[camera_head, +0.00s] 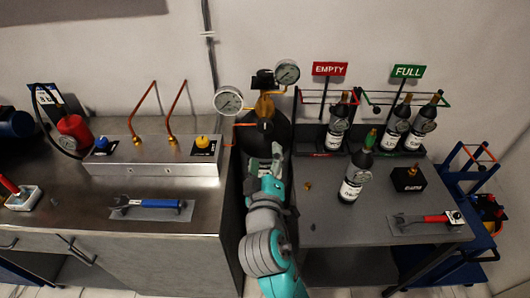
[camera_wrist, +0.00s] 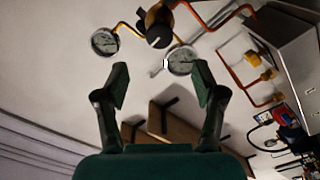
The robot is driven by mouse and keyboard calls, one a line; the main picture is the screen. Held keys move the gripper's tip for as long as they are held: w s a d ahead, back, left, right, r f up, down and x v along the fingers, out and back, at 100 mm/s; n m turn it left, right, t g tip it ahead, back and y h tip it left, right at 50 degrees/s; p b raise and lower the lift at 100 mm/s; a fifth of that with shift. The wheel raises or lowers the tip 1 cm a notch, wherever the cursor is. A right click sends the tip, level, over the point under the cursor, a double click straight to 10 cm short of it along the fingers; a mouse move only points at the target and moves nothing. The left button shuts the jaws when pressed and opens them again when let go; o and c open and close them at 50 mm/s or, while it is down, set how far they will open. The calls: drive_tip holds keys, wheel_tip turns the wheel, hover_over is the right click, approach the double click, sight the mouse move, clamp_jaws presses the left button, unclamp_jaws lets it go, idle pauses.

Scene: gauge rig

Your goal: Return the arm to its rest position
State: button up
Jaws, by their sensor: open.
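My arm, teal and grey, reaches up between the two benches in the head view. My gripper (camera_head: 277,152) is at its far end, in front of a dark cylinder (camera_head: 268,132) below the gauges. In the wrist view my gripper (camera_wrist: 160,84) has its two dark green fingers spread wide with nothing between them. Beyond the fingertips are the left gauge (camera_wrist: 104,41), the right gauge (camera_wrist: 180,60) and a dark round knob (camera_wrist: 159,36). Whether the gripper touches the cylinder cannot be told.
The left steel bench (camera_head: 80,215) carries a blue-handled wrench (camera_head: 152,203) and a red bottle (camera_head: 75,132). The right bench (camera_head: 325,225) carries a green-topped bottle (camera_head: 356,175), a red-handled wrench (camera_head: 425,219) and a black block (camera_head: 408,179). Bottles stand in racks under the EMPTY sign (camera_head: 329,69) and FULL sign (camera_head: 408,71).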

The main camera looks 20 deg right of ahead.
idle(0.4)
drive_tip(key=s+d+f+g+y, duration=0.15)
drive_tip(key=s+f+y, duration=0.35)
drive_tip(key=s+f, duration=1.25)
drive_tip(key=s+d+r+m, duration=0.1)
drive_tip(key=s+m, duration=0.4)
drive_tip(key=s, duration=1.9)
drive_tip(key=shift+d+r+m+g+y, duration=0.35)
drive_tip(key=shift+d+g, duration=0.1)
drive_tip(key=shift+d, duration=0.25)
